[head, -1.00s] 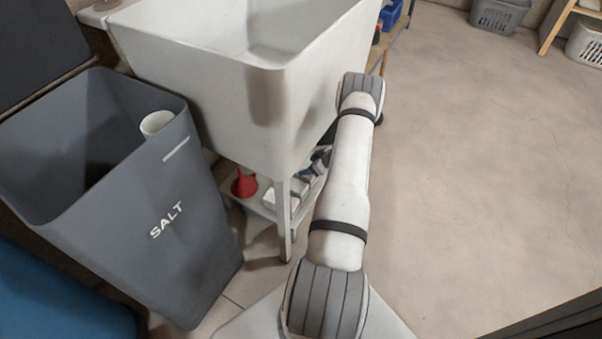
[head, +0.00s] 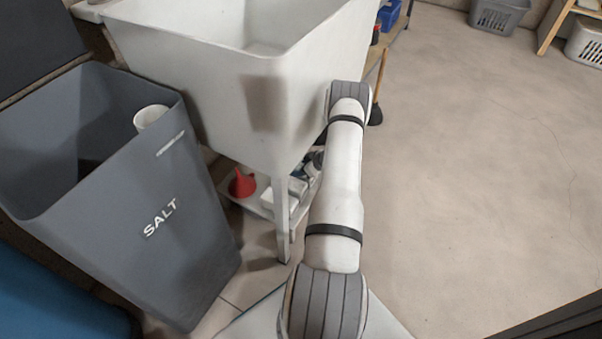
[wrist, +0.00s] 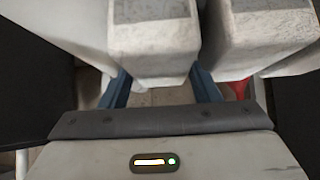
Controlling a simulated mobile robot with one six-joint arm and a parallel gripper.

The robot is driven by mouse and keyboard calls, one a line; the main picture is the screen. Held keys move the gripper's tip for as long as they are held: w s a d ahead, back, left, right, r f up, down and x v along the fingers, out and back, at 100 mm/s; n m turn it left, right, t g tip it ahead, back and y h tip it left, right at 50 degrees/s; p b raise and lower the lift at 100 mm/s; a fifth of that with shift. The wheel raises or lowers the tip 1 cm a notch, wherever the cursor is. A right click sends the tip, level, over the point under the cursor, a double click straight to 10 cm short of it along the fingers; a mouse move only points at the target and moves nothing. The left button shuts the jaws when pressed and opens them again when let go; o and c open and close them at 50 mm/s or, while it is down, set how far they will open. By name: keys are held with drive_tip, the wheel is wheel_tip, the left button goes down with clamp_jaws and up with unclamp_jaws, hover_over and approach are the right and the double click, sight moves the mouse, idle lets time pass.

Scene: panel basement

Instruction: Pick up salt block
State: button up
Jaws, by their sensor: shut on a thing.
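In the wrist view a whitish, rough-faced salt block (wrist: 152,38) sits between the two blue fingers of my gripper (wrist: 161,90). My gripper is shut on this block. A second similar block (wrist: 265,35) stands just to its right, with the right finger at the gap between them. In the head view, pale blocks (head: 297,188) show on the low shelf under the sink. My gripper's fingers cannot be made out there, hidden behind the arm and in the sink's shade. I cannot tell whether the held block is clear of the shelf.
The white sink (head: 215,85) hangs over the shelf (head: 262,211), with a leg (head: 283,220) in front. A red funnel (head: 243,184) stands left of the blocks. A grey bin marked SALT (head: 130,230) stands at left, holding a white cylinder (head: 150,117). Floor at right is clear.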

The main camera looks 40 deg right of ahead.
clamp_jaws()
drive_tip(key=shift+w+r, duration=0.1)
drive_tip(key=shift+r, duration=0.1)
drive_tip(key=shift+r+p, duration=1.05)
drive_tip(key=shift+r, duration=0.55)
drive_tip(key=shift+s+d+r, duration=0.15)
drive_tip(key=shift+s, duration=0.1)
drive_tip(key=s+d+p, duration=0.2)
drive_tip(key=s+d, duration=0.1)
drive_tip(key=s, duration=0.5)
drive_tip(key=s+d+p, duration=0.2)
drive_tip(key=s+d, duration=0.1)
drive_tip(key=s, duration=0.5)
drive_tip(key=shift+s, duration=0.2)
drive_tip(key=shift+s, duration=0.15)
